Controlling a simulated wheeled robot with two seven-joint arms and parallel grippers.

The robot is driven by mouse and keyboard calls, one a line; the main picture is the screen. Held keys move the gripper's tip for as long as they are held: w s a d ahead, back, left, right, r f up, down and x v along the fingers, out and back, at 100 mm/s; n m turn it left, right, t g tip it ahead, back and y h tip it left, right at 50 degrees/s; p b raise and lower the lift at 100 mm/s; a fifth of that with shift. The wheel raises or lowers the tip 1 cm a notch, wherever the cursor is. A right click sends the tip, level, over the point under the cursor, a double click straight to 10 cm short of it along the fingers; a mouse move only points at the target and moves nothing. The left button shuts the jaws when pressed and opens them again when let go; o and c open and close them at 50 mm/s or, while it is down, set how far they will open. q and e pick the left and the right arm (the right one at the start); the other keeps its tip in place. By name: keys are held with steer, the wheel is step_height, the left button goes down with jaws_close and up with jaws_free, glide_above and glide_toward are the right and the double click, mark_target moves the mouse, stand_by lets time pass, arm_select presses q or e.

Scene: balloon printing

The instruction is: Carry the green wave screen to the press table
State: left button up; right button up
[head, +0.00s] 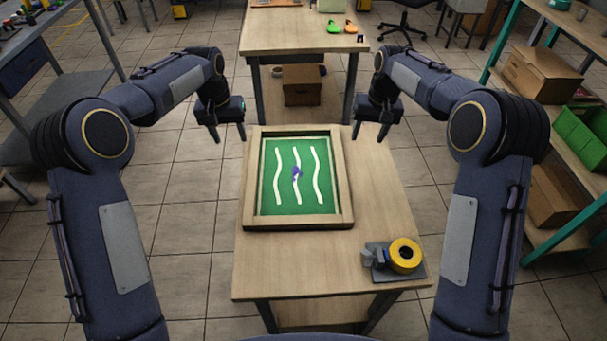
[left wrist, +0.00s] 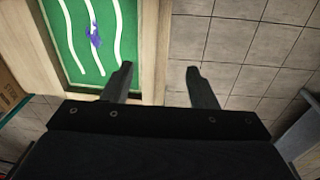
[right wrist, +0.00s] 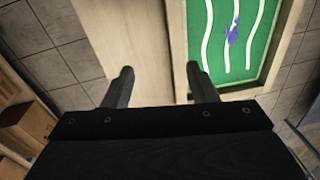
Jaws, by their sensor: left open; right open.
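The green wave screen (head: 296,217) lies flat on the near wooden table. It has a pale wooden frame, a green face, three white wavy lines and a blue-purple mark in the middle. My left gripper (head: 229,138) is open and empty beside its far left corner. In the left wrist view, the fingers (left wrist: 160,72) seem to straddle the frame's outer edge (left wrist: 150,45). My right gripper (head: 370,137) is open and empty beside its far right corner. In the right wrist view, the frame (right wrist: 176,40) shows between and beyond the fingers (right wrist: 160,72). I cannot tell whether any finger touches it.
A yellow tape roll on a grey holder (head: 404,255) sits at the near table's front right. Another wooden table (head: 290,38) stands beyond, with green and orange items on it. Shelves with boxes (head: 543,75) and a green bin (head: 585,135) stand right. A grey bench (head: 70,35) stands left.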

arm_select(q)
glide_toward(253, 169)
steer(key=shift+w+d+g+y, duration=0.1)
steer(key=shift+w+g+y, duration=0.15)
steer(key=shift+g+y, duration=0.05)
arm_select(e)
steer(key=h, duration=0.1)
glide_toward(341, 166)
arm_select(q)
steer(key=shift+w+d+f, duration=0.15)
steer(key=shift+d+f, duration=0.05)
steer(key=shift+f, duration=0.35)
arm_select(e)
steer(key=shift+w+a+f+n+g, duration=0.15)
steer(key=shift+a+f+n+g, duration=0.15)
steer(key=shift+f+n, duration=0.1)
steer(key=shift+d, duration=0.1)
arm_select(q)
steer(key=shift+f, duration=3.9)
arm_select(e)
steer(key=shift+f, duration=3.9)
arm_select(q)
jaws_close()
arm_select(e)
jaws_close()
arm_select(q)
steer(key=shift+r, duration=0.1)
arm_select(e)
steer(key=shift+r, duration=0.1)
